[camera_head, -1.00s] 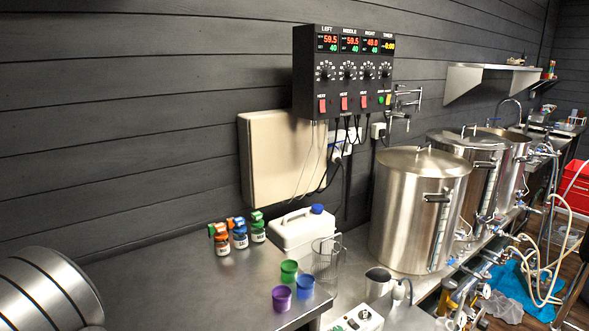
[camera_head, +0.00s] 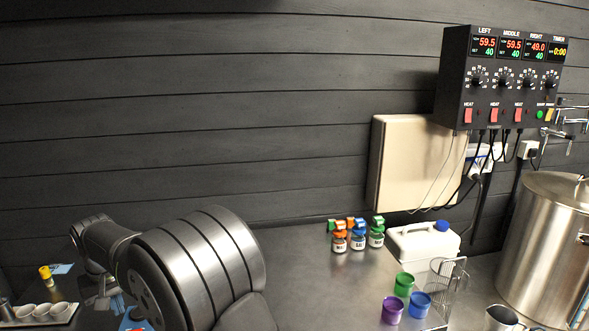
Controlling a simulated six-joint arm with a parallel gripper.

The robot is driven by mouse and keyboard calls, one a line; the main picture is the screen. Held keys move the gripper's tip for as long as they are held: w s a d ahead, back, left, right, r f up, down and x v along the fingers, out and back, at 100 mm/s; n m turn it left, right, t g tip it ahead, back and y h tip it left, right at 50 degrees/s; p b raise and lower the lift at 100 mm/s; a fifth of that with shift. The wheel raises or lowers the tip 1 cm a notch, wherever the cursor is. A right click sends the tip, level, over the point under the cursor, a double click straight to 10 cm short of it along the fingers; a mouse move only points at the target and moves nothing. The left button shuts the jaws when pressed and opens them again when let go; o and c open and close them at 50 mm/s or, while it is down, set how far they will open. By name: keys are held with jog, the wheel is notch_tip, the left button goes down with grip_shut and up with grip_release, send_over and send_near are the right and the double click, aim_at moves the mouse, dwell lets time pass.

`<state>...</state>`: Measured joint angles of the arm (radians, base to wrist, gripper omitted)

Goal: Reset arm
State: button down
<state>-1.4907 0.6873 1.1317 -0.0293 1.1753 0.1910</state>
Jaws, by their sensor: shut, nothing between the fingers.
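My arm shows in the lower left of the head view, with a large ribbed grey joint close to the camera and slimmer links reaching left and away from it. The fingers of my gripper cannot be made out; the far end of the arm is small and partly covered by my own links. No part of the arm seen here touches the things on the steel counter (camera_head: 310,285).
Three small capped bottles (camera_head: 358,238), a white jug (camera_head: 422,243), and green (camera_head: 403,284), blue (camera_head: 420,304) and purple (camera_head: 392,310) cups stand right of my arm. A steel kettle (camera_head: 545,250) is far right. White cups (camera_head: 42,311) stand lower left. A control box (camera_head: 500,80) hangs above.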

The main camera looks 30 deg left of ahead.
jog(key=w+d+m, duration=0.1)
jog(key=w+d, duration=0.4)
jog(key=w, duration=0.5)
jog(key=w+d+f+m, duration=0.1)
jog(key=w+d+m, duration=0.1)
jog(key=w+d, duration=0.4)
jog(key=w+d+m+t+h, duration=0.1)
jog(key=w+d, duration=0.4)
jog(key=w, duration=0.9)
jog(key=shift+w+d+f+m, duration=0.3)
jog(key=shift+d+f, duration=0.05)
jog(key=shift+f, duration=0.05)
jog(key=shift+s+a, duration=0.1)
dwell(1.0)
